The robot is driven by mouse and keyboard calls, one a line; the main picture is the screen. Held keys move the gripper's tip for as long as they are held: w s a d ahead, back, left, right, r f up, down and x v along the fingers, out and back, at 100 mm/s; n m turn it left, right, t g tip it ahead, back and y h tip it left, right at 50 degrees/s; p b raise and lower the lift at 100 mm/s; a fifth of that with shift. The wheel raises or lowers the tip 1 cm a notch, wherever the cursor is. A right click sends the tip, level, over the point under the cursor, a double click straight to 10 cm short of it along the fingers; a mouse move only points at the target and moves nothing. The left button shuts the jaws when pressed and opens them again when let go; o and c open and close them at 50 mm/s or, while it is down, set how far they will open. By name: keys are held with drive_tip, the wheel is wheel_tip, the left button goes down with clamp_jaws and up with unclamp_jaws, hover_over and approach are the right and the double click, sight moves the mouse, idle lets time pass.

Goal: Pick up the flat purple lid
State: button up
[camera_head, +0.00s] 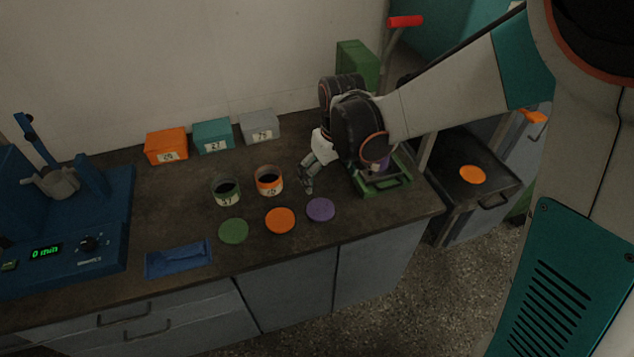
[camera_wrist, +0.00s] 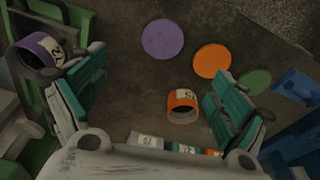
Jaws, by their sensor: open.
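The flat purple lid (camera_head: 320,209) lies on the dark bench top, at the right end of a row with an orange lid (camera_head: 280,220) and a green lid (camera_head: 233,231). In the wrist view the purple lid (camera_wrist: 163,39) lies ahead of the jaws, nothing covering it. My gripper (camera_head: 308,178) is open and empty, above the bench and a little behind the purple lid in the head view. In the wrist view its spread fingers (camera_wrist: 153,78) stand left and right, apart from the lid.
An orange jar (camera_head: 269,182) and a green jar (camera_head: 226,190) stand open behind the lids. A purple jar (camera_wrist: 42,50) sits on a green frame (camera_head: 385,185) at right. Numbered boxes (camera_head: 212,137) line the wall. A blue machine (camera_head: 65,225) stands left.

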drive_tip(key=b, duration=0.3)
hover_over(321, 209)
drive_tip(key=s, duration=0.1)
wheel_tip(321, 209, down, 10)
drive_tip(key=shift+r, duration=0.15)
drive_tip(key=shift+w+f+b, duration=0.15)
drive_tip(key=shift+f+b, duration=0.25)
drive_tip(key=shift+f, duration=0.6)
drive_tip(key=shift+w+f+b, duration=0.2)
drive_tip(key=shift+f+b, duration=0.25)
drive_tip(key=shift+f, duration=0.55)
drive_tip(key=shift+w+f+b, duration=0.15)
drive_tip(key=shift+f+b, duration=0.25)
drive_tip(key=shift+f, duration=0.6)
drive_tip(key=shift+r, duration=0.1)
drive_tip(key=c, duration=0.9)
